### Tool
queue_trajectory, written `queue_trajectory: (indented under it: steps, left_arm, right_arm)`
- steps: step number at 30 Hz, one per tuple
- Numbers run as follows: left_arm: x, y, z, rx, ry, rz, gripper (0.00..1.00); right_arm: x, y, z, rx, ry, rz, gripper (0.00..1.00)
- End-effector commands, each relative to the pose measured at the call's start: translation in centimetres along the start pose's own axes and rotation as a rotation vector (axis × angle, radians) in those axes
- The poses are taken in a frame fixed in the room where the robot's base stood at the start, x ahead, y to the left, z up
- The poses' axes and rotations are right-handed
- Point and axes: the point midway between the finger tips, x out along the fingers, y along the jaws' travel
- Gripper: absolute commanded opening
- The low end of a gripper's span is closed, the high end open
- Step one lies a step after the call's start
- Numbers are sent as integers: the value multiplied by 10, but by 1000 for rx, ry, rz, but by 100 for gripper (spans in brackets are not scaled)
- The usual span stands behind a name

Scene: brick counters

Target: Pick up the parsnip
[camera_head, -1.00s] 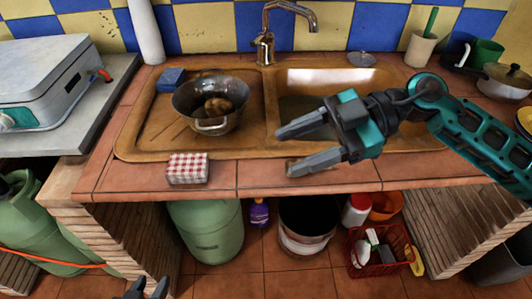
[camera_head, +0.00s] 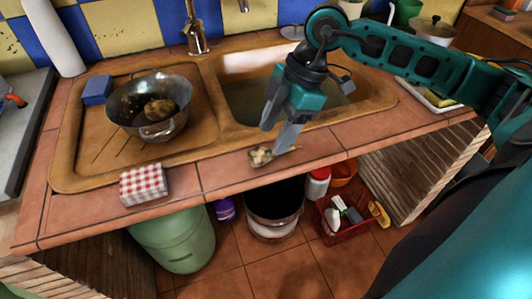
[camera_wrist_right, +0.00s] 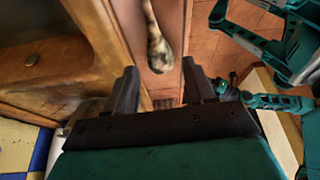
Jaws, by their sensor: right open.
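The parsnip (camera_head: 262,156), pale with brownish patches, lies on the tiled front ledge of the counter, in front of the sink. In the right wrist view the parsnip (camera_wrist_right: 157,45) shows as a long mottled piece lying beyond the fingertips, roughly in line with the gap between them. My right gripper (camera_head: 279,138) points down just above and beside the parsnip in the head view. Its two fingers (camera_wrist_right: 158,82) are apart with nothing between them in the wrist view. My left gripper cannot be made out.
A metal colander (camera_head: 120,105) with a brown item stands on the drainboard left of the sink basin (camera_head: 240,100). A red checked box (camera_head: 143,185) sits on the ledge to the left. The ledge between the box and parsnip is clear. Its front edge is close.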

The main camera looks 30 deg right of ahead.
Motion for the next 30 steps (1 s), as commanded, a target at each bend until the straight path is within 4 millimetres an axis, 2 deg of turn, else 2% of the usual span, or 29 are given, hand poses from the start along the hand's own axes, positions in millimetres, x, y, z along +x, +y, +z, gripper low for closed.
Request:
queue_trajectory:
  steps: [7,12,20,30]
  left_arm:
    - [1,0,1,-1,2,0,43]
    - [3,0,0,-2,4,1,43]
    - [3,0,-1,-2,7,2,43]
    - [3,1,-2,-2,8,2,43]
  right_arm:
    - [32,1,-12,-2,4,-4,54]
    - [50,1,-11,0,1,-2,54]
    - [52,1,-11,0,1,-1,54]
    - [52,2,-11,0,1,-1,22]
